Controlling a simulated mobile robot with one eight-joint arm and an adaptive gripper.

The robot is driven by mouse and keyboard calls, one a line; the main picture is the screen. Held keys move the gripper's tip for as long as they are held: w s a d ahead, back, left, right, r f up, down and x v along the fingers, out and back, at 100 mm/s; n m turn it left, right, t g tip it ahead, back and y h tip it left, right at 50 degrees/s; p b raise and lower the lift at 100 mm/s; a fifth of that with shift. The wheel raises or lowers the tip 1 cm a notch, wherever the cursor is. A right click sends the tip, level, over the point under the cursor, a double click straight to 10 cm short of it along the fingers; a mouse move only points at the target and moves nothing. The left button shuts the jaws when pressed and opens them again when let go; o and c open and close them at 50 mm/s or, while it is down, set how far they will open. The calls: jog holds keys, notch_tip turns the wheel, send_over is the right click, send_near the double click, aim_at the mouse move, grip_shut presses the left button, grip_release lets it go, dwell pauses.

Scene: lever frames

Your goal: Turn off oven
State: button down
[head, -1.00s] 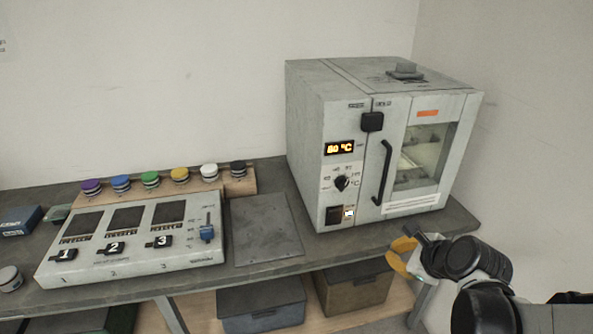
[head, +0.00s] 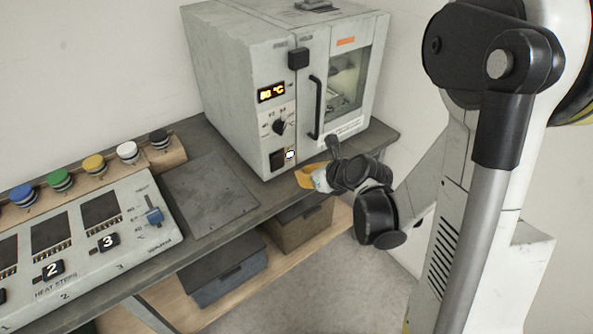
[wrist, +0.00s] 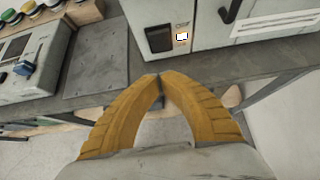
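The oven (head: 235,85) is a grey box on the bench in the head view. Its orange display (head: 271,92) is lit, with a black dial (head: 279,127) below it. Under the dial are a dark rocker switch (head: 277,160) and a small lit white indicator (head: 290,155). The switch (wrist: 159,39) and indicator (wrist: 182,37) also show near the top of the wrist view. My gripper (wrist: 158,76) has yellow fingers whose tips meet, with nothing between them. It is in front of and below the switch, apart from it.
A heating panel (head: 130,195) with numbered black switches, a blue slider and a row of coloured knobs is at the left. A flat grey plate (head: 205,195) lies between panel and oven. Boxes (head: 225,270) stand on the shelf below. The oven's door handle (head: 316,108) sticks out.

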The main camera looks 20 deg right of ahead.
aim_at(277, 165)
jog(key=b+x, duration=0.3)
jog(key=x, duration=0.6)
jog(key=shift+a, duration=0.1)
jog(key=shift+w+a+r, duration=0.15)
jog(key=shift+w+a, duration=0.05)
jog(key=shift+w, duration=0.4)
jog(key=shift+w+a+r, duration=0.15)
jog(key=shift+w, duration=0.4)
jog(key=shift+w+a+r+b, duration=0.15)
jog(key=shift+w+b, duration=0.2)
jog(key=shift+w, duration=0.2)
